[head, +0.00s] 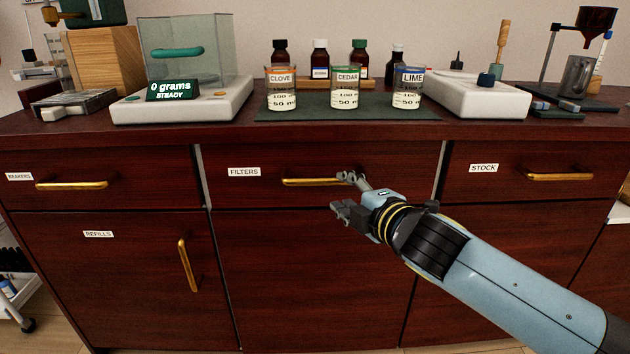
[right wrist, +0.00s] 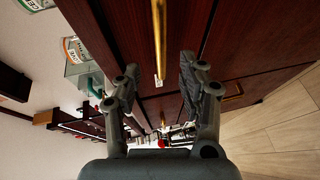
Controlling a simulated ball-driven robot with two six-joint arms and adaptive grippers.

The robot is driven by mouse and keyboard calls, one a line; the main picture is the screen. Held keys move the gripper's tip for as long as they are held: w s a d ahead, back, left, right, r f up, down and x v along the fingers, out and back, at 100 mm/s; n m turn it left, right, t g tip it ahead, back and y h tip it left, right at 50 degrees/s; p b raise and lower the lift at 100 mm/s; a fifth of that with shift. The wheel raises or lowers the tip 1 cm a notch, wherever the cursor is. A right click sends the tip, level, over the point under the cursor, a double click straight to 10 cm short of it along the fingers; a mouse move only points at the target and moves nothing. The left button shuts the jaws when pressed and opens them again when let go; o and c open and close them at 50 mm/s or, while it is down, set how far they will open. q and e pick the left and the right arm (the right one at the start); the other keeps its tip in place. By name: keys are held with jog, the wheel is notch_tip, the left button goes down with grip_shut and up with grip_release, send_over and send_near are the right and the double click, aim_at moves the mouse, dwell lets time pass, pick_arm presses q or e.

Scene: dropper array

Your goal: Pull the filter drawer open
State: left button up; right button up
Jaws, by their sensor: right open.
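The filter drawer (head: 265,190), a dark red wood front labelled FILTERS, is in the middle of the cabinet in the head view and looks flush and shut. Its brass bar handle (head: 308,182) runs level across the front. My right gripper (head: 342,194) is open at the right end of the handle, one finger near bar height and one below. In the right wrist view the handle (right wrist: 159,35) appears as a brass bar between the spread fingers of the gripper (right wrist: 158,72). I cannot tell whether either finger touches it. My left gripper is not in view.
The BEAKERS drawer handle (head: 72,185) is at left and the STOCK drawer handle (head: 558,177) at right. The REFILLS door handle (head: 188,265) stands upright below. Labelled beakers (head: 345,98), a scale (head: 183,107) and bottles stand on the countertop above.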

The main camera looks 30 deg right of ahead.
aim_at(328, 183)
jog(key=x, duration=0.8)
jog(key=shift+w+b, duration=0.2)
jog(key=shift+b, duration=0.1)
jog(key=shift+c, duration=0.5)
grip_shut()
